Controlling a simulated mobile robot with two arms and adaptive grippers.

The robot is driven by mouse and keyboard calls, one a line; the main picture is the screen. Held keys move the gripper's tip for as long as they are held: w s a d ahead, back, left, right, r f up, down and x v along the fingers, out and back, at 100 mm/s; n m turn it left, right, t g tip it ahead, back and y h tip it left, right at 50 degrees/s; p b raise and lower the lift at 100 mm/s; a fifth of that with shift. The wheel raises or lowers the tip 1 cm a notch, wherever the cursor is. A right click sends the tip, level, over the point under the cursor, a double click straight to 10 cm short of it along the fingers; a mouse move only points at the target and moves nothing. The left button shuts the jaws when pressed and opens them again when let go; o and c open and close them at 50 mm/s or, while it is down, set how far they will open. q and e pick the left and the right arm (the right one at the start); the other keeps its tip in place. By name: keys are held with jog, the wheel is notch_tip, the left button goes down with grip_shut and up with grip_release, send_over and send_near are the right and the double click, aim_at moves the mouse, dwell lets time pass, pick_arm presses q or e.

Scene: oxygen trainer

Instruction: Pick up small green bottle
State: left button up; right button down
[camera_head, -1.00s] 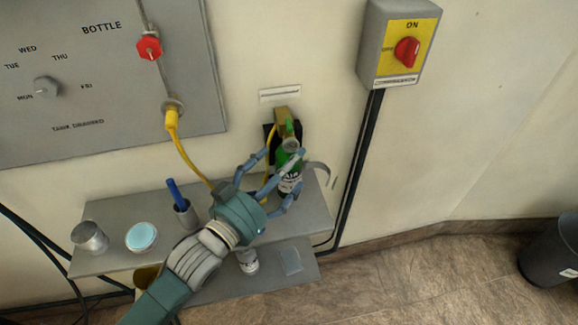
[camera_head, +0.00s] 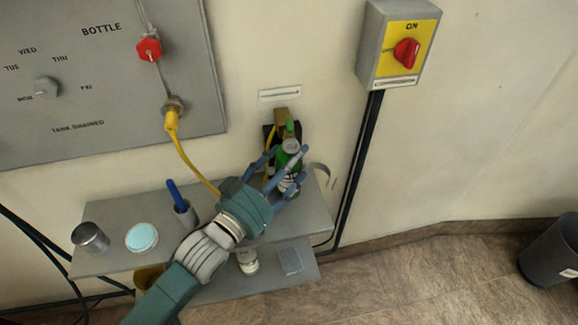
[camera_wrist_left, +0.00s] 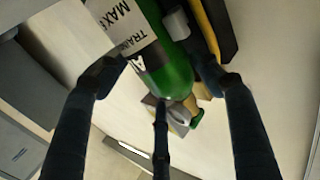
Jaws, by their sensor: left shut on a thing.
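The small green bottle (camera_head: 290,158) stands upright at the back right of the grey shelf, close to the wall, with a white label on its lower part. My left gripper (camera_head: 284,172) reaches it from the front left, and its fingers are around the bottle's body. In the left wrist view the green bottle (camera_wrist_left: 172,72) with its label sits between the fingers of my left gripper (camera_wrist_left: 160,85). The gripper is shut on the bottle. Parts of the bottle are hidden behind the fingers. My right gripper is not in view.
The shelf (camera_head: 112,215) also bears a metal cup (camera_head: 90,238), a light-blue round dish (camera_head: 141,237) and a holder with a blue stick (camera_head: 177,197). A yellow hose (camera_head: 188,163) hangs by the wall. A white jar (camera_head: 247,262) stands on the lower shelf.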

pick_arm(q)
jog(key=shift+r, duration=0.3)
